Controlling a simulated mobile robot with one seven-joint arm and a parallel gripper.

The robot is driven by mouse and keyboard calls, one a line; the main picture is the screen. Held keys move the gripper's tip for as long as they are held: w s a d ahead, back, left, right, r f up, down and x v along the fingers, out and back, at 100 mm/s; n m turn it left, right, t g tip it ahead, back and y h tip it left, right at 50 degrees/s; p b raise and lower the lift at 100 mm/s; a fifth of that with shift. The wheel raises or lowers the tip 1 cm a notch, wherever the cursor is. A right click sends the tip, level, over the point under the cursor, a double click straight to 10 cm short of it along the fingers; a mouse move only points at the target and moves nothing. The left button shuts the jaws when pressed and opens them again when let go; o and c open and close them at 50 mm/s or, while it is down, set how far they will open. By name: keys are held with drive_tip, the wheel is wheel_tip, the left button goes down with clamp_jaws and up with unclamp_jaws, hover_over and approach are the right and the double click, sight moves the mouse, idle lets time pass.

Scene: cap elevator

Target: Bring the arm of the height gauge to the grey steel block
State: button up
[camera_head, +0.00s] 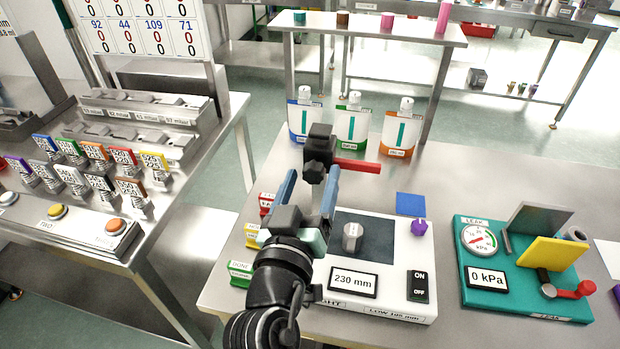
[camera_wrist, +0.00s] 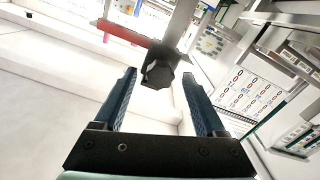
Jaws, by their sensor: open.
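The height gauge has a white base (camera_head: 400,305) with a display reading 230 mm. Its black carriage (camera_head: 320,135) and red arm (camera_head: 357,165) are raised well above the base; the red arm (camera_wrist: 124,32) also shows in the wrist view. The grey steel block (camera_head: 352,237) stands on a dark plate on the base, below the arm and apart from it. My gripper (camera_head: 311,172) is open at the carriage. In the wrist view a black knob (camera_wrist: 160,68) appears between its two blue fingers, near the tips, with gaps on both sides. My gripper hides part of the gauge.
An ON/OFF switch (camera_head: 419,286) and a purple knob (camera_head: 418,227) sit on the base's right side. A teal leak tester (camera_head: 525,300) stands to the right. Several bottles (camera_head: 352,120) stand behind, and coloured labelled blocks (camera_head: 240,270) lie left of the base.

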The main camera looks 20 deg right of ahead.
clamp_jaws()
wheel_tip(320, 180, down, 17)
drive_tip(key=b, duration=1.6)
drive_tip(key=shift+b, duration=0.4)
unclamp_jaws()
drive_tip(key=shift+r, duration=0.1)
drive_tip(key=b+v, duration=0.1)
drive_tip(key=v, duration=1.2)
